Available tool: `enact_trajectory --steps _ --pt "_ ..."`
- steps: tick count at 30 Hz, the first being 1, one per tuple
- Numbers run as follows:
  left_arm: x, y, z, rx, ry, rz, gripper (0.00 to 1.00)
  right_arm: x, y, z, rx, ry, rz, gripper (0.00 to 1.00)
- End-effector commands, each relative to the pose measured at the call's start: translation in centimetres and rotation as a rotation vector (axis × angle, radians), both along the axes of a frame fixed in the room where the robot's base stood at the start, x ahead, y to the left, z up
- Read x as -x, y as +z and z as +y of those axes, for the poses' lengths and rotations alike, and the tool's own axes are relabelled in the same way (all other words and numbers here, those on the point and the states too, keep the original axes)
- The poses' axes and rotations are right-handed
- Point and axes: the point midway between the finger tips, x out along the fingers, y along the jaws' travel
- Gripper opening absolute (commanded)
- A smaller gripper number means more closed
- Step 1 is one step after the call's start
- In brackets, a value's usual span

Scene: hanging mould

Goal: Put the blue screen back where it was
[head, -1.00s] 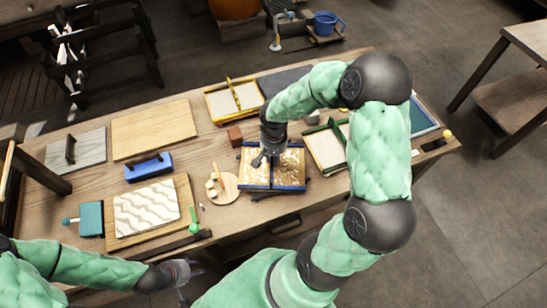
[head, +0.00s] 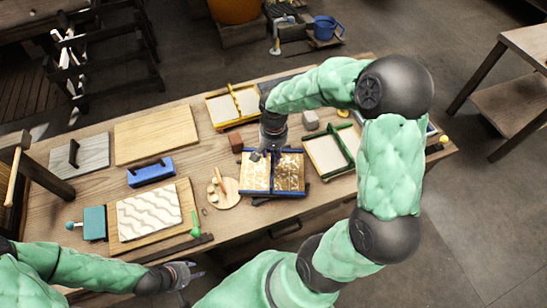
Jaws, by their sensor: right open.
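The blue screen (head: 256,178) has a blue frame, a blue bar across its middle and a gold and white patterned face. It lies near the middle of the bench in the head view, close to the front edge. My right gripper (head: 268,155) is open at the screen's far edge, near the end of the middle bar. I cannot tell whether its fingers touch the screen. My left gripper (head: 192,280) looks open and empty, low in front of the bench.
A green-barred screen (head: 325,155) lies close to the right, and a yellow-framed screen (head: 221,108) behind. A round board (head: 228,197) with small pieces sits left.

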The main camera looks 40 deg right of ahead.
Motion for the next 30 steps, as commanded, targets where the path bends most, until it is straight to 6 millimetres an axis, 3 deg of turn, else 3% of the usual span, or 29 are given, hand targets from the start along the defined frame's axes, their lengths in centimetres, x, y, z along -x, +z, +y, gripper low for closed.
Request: enact_trajectory --steps 3,10,30 --pt "0.0 0.8 0.0 0.000 0.000 0.000 0.40 0.0 2.5 0.0 0.001 0.001 -0.002 0.42" --pt "0.0 1.3 0.0 0.000 0.000 0.000 0.40 0.0 4.9 0.0 -0.001 0.000 -0.001 0.42" --pt "0.0 1.3 0.0 0.000 0.000 0.000 0.40 0.1 5.2 0.0 -0.001 0.000 0.002 0.42"
